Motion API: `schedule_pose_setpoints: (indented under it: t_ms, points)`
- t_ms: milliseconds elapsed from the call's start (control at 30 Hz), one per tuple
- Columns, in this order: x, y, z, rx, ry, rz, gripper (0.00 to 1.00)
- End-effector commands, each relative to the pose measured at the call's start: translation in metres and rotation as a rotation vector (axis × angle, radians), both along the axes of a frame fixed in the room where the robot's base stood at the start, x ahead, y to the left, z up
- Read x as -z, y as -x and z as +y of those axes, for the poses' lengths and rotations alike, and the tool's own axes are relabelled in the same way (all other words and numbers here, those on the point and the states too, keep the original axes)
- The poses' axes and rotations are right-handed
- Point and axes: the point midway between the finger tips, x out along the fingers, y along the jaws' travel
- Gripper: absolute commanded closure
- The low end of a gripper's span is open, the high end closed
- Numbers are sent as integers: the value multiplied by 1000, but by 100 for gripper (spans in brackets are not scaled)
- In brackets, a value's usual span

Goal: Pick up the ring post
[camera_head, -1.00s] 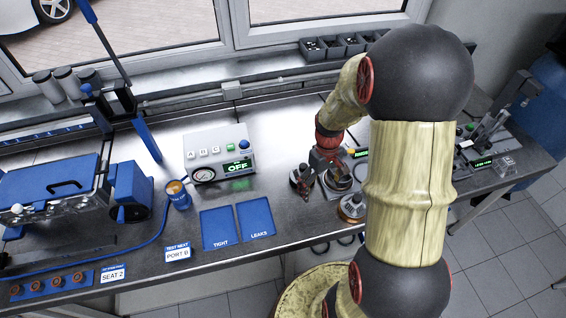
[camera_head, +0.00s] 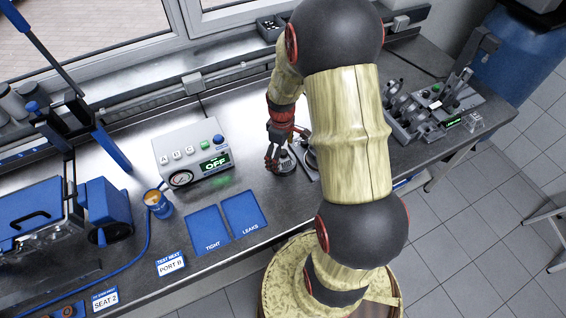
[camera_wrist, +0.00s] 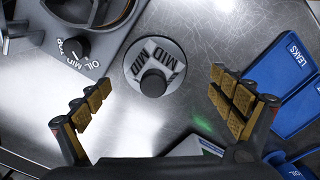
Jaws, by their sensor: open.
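A round grey post with a black knob on top and "MID" lettering, which I take to be the ring post (camera_wrist: 153,82), stands on the metal bench. In the wrist view it sits at upper middle, between and ahead of the two fingers, with a gap on both sides. My gripper (camera_wrist: 161,88) is open and empty, its brown padded fingers spread wide. In the head view the gripper (camera_head: 272,160) is low over the bench beside the post (camera_head: 285,163), and partly covers it.
A grey device with an OIL/MID/TOP dial (camera_wrist: 76,50) stands close left of the post in the wrist view. A blue LEAKS tray (camera_head: 245,212) and TIGHT tray (camera_head: 208,231) lie left of the gripper in the head view. A tester box (camera_head: 190,152) reads OFF.

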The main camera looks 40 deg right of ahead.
Motion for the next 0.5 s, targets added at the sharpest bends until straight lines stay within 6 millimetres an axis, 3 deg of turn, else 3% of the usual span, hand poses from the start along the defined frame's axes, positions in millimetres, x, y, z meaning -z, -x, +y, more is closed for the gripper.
schedule_pose_setpoints:
  t_ms: [400,500]
  points:
    - [48,-1,-8,1,-1,1,6]
    - [52,-2,-8,1,1,-1,6]
